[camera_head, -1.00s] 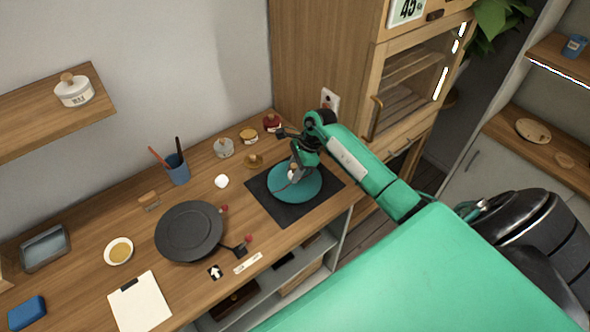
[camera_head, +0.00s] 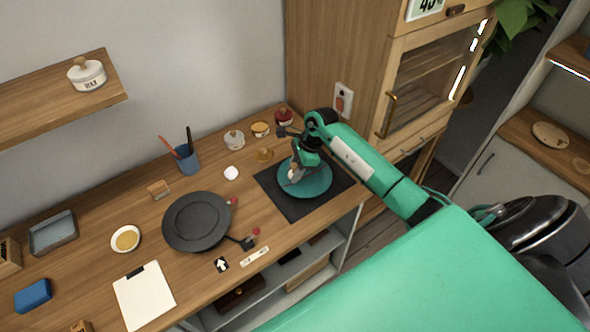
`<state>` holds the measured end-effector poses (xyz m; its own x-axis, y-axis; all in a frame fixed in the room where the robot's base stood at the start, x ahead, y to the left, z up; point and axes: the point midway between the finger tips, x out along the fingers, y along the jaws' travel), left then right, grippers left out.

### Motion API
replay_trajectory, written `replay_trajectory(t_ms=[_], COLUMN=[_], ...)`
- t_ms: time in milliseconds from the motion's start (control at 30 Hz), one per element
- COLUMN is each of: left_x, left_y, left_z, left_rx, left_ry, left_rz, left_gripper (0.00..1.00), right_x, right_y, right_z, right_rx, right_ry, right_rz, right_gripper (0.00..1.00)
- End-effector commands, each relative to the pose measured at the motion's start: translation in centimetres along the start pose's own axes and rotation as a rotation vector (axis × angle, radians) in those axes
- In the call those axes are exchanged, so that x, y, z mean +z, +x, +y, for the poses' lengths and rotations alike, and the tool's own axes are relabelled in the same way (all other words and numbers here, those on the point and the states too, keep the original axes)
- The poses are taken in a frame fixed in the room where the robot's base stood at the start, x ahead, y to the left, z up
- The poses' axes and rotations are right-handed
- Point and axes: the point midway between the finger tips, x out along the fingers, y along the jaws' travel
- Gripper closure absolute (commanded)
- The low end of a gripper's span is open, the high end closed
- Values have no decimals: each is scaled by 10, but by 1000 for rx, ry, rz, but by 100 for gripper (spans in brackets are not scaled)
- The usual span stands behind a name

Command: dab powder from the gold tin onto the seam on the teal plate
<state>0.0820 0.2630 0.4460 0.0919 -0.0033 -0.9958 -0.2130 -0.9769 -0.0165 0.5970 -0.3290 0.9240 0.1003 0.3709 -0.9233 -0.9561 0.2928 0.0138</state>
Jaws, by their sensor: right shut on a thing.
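The teal plate (camera_head: 318,184) lies on a dark mat (camera_head: 283,202) at the right of the bench. My right gripper (camera_head: 296,172) is over the plate's left part, pointing down, shut on a small pale tool (camera_head: 294,177). Whether the tool touches the plate cannot be told. The seam cannot be made out beneath the gripper. The gold tin (camera_head: 261,129) stands at the back, between a pale jar and a red tin. A small gold piece with a knob (camera_head: 264,155), perhaps its lid, lies in front of it. My left gripper is not in view.
A dark plate (camera_head: 197,222) lies left of the mat, with a small black piece (camera_head: 246,242) beside it. A blue cup of tools (camera_head: 187,159), a pale jar (camera_head: 234,139) and a red tin (camera_head: 284,118) stand behind. A clipboard (camera_head: 145,294) lies at the front.

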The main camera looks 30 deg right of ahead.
Motion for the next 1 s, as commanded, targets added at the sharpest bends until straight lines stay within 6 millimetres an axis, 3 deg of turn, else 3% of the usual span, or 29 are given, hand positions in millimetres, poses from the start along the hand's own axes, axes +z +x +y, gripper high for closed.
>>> replay_trajectory(t_ms=[667, 1000], left_x=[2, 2], left_y=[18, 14], left_z=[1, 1], left_rx=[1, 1], left_ry=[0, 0], left_rz=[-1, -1], left_gripper=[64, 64], right_x=[-6, -9], right_y=[15, 11], right_z=[0, 10], right_rx=[-1, 0], right_ry=[0, -1], right_rz=[0, 1], right_gripper=[86, 86])
